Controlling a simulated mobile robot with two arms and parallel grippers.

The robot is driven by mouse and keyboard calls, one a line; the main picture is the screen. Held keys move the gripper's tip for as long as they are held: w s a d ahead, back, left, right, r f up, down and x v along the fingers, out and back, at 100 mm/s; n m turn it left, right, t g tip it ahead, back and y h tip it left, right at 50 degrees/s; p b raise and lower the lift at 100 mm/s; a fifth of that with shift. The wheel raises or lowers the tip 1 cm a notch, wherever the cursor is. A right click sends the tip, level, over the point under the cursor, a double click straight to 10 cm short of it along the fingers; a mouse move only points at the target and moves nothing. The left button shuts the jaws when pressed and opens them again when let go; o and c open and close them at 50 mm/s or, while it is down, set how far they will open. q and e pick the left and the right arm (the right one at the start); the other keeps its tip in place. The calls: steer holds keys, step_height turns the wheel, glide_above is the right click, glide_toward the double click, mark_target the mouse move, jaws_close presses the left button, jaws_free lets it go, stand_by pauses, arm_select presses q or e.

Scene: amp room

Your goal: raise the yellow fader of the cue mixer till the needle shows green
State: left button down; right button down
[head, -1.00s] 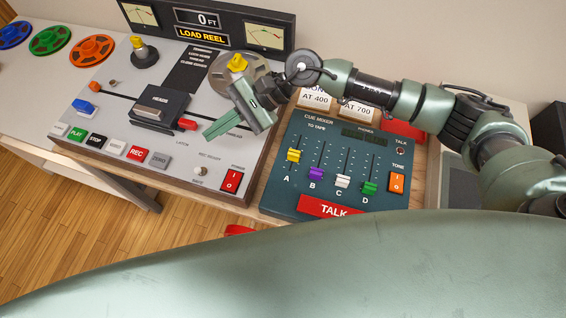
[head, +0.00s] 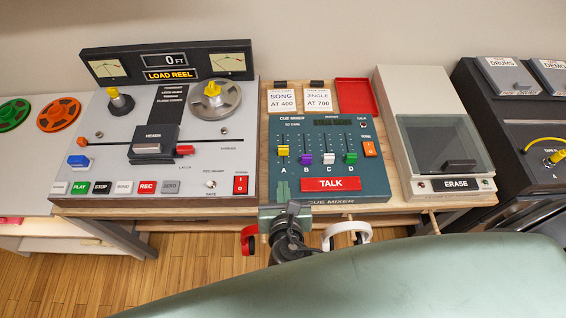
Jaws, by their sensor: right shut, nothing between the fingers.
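The cue mixer (head: 275,132) is a teal panel with several coloured faders. Its yellow fader (head: 283,150), marked A, sits slightly higher than the purple (head: 305,158), white (head: 328,158) and green (head: 350,158) ones. My right gripper (head: 282,187) is shut and empty, over the mixer's front left corner, below the yellow fader in the picture and apart from it. Two needle meters, left (head: 105,69) and right (head: 230,63), are on the tape machine's back panel. Their needles are too small to read. My left gripper is out of view.
A red TALK bar (head: 330,184) lies right of my gripper. The tape machine (head: 100,140) stands left, and an eraser box (head: 390,100) stands right. Red (head: 247,240) and white (head: 348,229) headphones hang below the table's front edge.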

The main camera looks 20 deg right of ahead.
glide_toward(284, 151)
steer(key=f, duration=0.1)
steer(key=w+f, duration=0.2)
steer(key=shift+d+f+p, duration=0.1)
steer(key=shift+f+p, duration=0.2)
steer(key=shift+w+d+p, duration=0.15)
steer(key=shift+w+p, duration=0.05)
steer(key=shift+w, duration=0.35)
steer(key=shift+w+d+p, duration=0.15)
steer(key=shift+w+d, duration=0.05)
steer(key=shift+w, duration=0.4)
steer(key=shift+w+d, duration=0.15)
steer(key=shift+w, duration=0.5)
steer(key=shift+w+d+r+p, duration=0.2)
steer(key=shift+w+p, duration=0.45)
steer(key=shift+p, duration=0.1)
steer(key=shift+f, duration=0.2)
